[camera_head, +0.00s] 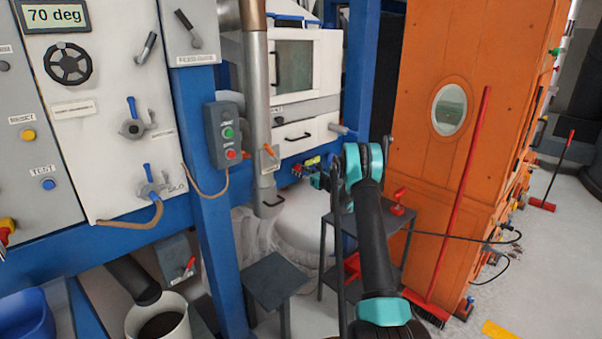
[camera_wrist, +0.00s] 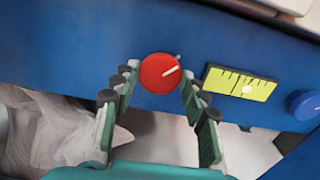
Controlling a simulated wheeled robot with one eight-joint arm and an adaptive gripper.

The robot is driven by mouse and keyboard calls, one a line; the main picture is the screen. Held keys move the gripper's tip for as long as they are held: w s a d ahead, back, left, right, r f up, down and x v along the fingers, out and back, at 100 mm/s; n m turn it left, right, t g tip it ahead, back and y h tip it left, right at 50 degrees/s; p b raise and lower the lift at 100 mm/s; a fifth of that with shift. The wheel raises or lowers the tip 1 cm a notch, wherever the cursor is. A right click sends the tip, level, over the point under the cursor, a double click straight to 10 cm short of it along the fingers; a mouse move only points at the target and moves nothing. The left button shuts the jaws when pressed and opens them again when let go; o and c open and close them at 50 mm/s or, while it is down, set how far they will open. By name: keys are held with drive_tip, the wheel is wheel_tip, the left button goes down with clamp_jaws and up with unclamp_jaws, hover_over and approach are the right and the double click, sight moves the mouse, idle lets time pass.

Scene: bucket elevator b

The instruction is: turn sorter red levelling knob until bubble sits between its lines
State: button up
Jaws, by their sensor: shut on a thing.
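The red levelling knob (camera_wrist: 160,73) sits on the blue beam in the wrist view, its white pointer mark aimed up and right. My gripper (camera_wrist: 158,84) is shut on the knob, one green-padded finger on each side. Right of it is the yellow level (camera_wrist: 225,80) with dark graduation lines. Its white round bubble (camera_wrist: 247,89) lies slightly right of the strip's middle; I cannot tell which lines bound it. In the head view my gripper (camera_head: 312,178) is small and far off beside the yellow level (camera_head: 313,160), and the knob is hard to make out.
A blue knob (camera_wrist: 304,104) sits right of the level. In the head view, a dark metal stand (camera_head: 341,222) is close below my arm, and an orange cabinet (camera_head: 420,120) stands to the right. A blue post (camera_head: 205,200) and grey pipe (camera_head: 258,110) stand left of my gripper.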

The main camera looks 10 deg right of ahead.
drive_tip(key=shift+n, duration=0.3)
drive_tip(key=n, duration=0.9)
idle(0.5)
drive_tip(key=o, duration=1.1)
drive_tip(key=shift+o, duration=0.2)
drive_tip(key=shift+d, duration=0.1)
drive_tip(key=v, duration=1.1)
drive_tip(key=shift+s+d, duration=0.15)
drive_tip(key=shift+s, duration=0.25)
